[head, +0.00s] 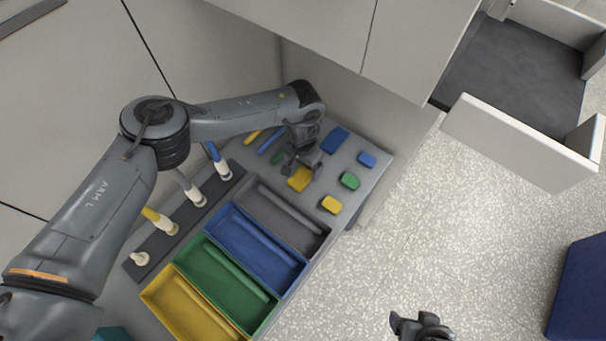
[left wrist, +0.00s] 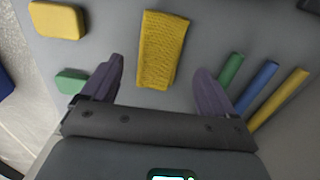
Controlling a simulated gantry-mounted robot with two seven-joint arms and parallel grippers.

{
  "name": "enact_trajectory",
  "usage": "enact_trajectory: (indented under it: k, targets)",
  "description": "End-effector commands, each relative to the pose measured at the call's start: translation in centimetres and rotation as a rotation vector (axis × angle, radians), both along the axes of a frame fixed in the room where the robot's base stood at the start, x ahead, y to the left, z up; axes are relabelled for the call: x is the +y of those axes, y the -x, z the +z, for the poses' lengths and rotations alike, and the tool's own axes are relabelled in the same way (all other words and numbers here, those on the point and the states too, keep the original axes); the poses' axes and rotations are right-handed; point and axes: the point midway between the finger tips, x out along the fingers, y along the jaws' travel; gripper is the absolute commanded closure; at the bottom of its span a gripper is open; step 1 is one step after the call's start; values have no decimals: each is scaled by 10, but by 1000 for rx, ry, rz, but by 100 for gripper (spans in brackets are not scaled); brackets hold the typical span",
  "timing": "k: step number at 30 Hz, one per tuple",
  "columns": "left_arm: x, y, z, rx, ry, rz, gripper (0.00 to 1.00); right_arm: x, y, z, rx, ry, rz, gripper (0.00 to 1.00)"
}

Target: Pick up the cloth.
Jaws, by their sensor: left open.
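The cloth (head: 299,180) is a yellow rectangle lying flat on the grey worktop, partly behind my left gripper in the head view. In the left wrist view the cloth (left wrist: 163,45) shows a woven texture and lies just ahead of and between the fingers. My left gripper (head: 304,168) points down over the cloth, open and empty. Its two purplish fingers also show in the left wrist view (left wrist: 160,68), spread wider than the cloth. My right gripper (head: 421,326) is only partly in view at the bottom of the head view, away from the worktop; its jaws are unclear.
Small yellow (head: 331,204), green (head: 350,180) and blue (head: 367,159) blocks lie right of the cloth. Green, blue and yellow rods (left wrist: 292,92) lie on its other side. A cabinet wall rises behind.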

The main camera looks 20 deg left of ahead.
Motion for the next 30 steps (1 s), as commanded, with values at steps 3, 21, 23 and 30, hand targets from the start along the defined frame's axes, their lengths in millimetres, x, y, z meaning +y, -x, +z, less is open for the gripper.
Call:
enact_trajectory:
  k: [3,21,23,30]
  targets:
    - [0,-1,-19,0,-2,-1,12,1,0,-4,0,-4,-2,17]
    - [0,-1,-38,0,1,0,31,3,0,-6,-1,-9,-4,17]
    - [0,-1,-38,0,1,0,40,2,0,-6,-1,-7,-3,17]
    - [0,-1,-37,0,1,0,75,1,0,-6,-1,-1,1,17]
